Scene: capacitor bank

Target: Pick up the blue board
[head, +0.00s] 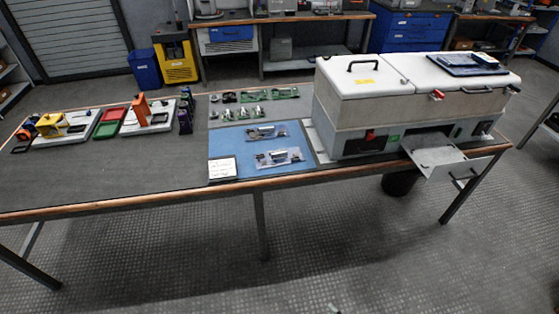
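A flat, dark blue board-like item (462,65) lies on the white lid at the right end of the large grey and white box. A small light object rests on it. A flat blue mat (225,148) lies on the table left of the box, with two small clear packs (278,158) on it. I cannot tell from the picture which of these blue things is the blue board. My gripper is not in view.
The long table (110,180) bears the large box (345,110), whose open drawer (440,157) juts out over the front edge. Fixtures with orange and yellow parts (142,105) stand at left. Small parts (257,112) lie behind the mat. The floor in front (330,230) is clear.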

